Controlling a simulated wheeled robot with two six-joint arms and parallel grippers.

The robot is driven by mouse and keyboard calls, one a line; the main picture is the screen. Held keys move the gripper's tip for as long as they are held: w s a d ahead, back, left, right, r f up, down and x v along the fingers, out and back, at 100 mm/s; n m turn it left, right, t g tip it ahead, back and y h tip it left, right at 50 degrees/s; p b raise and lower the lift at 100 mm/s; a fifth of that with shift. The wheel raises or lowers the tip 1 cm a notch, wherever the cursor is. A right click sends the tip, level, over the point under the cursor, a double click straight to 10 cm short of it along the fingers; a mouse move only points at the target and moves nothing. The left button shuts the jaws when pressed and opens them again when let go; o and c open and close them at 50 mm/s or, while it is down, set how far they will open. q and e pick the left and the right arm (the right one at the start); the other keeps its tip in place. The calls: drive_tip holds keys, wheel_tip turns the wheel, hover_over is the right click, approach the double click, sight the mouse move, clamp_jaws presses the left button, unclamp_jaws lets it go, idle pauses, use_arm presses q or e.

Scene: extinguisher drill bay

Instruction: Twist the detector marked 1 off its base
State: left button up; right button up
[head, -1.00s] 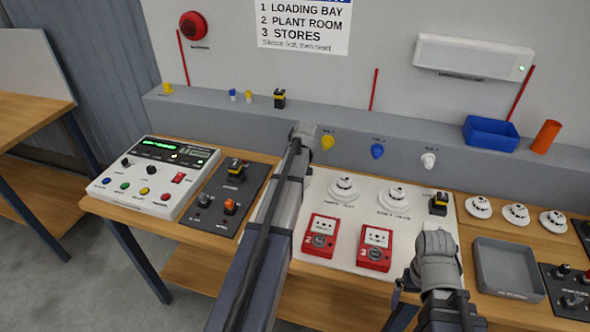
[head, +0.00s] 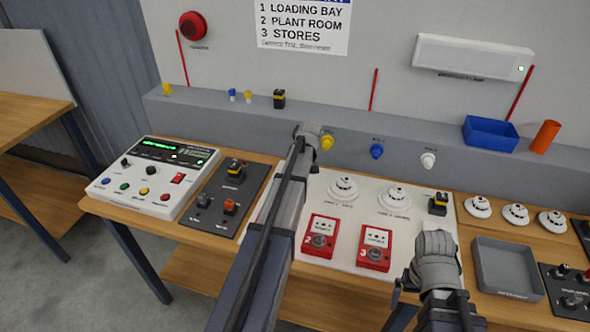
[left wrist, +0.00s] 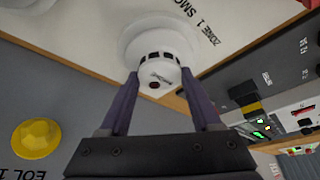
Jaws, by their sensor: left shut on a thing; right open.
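The detector marked 1 (left wrist: 160,62) is a white round smoke detector on a wide white base, with "ZONE 1 SMO..." printed beside it in the left wrist view. My left gripper (left wrist: 160,82) is shut on it, one finger on each side of its body. The detector still sits against its base, and I cannot tell whether it has turned. In the head view my left arm hides this detector. My right gripper (head: 402,284) is open and empty in front of the bench, partly hidden by its own wrist.
Two more detectors (head: 343,188) (head: 393,199) and two red call points (head: 320,237) (head: 375,248) stand on the white board. A yellow knob (left wrist: 36,138) is close to my left gripper. A control panel (head: 153,177), grey tray (head: 508,269) and spare detectors (head: 515,214) flank the board.

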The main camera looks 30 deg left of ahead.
use_arm(q)
drive_tip(key=shift+r, duration=0.25)
drive_tip(key=shift+r+p, duration=2.75)
drive_tip(key=shift+p, duration=0.2)
drive_tip(key=shift+f, duration=0.1)
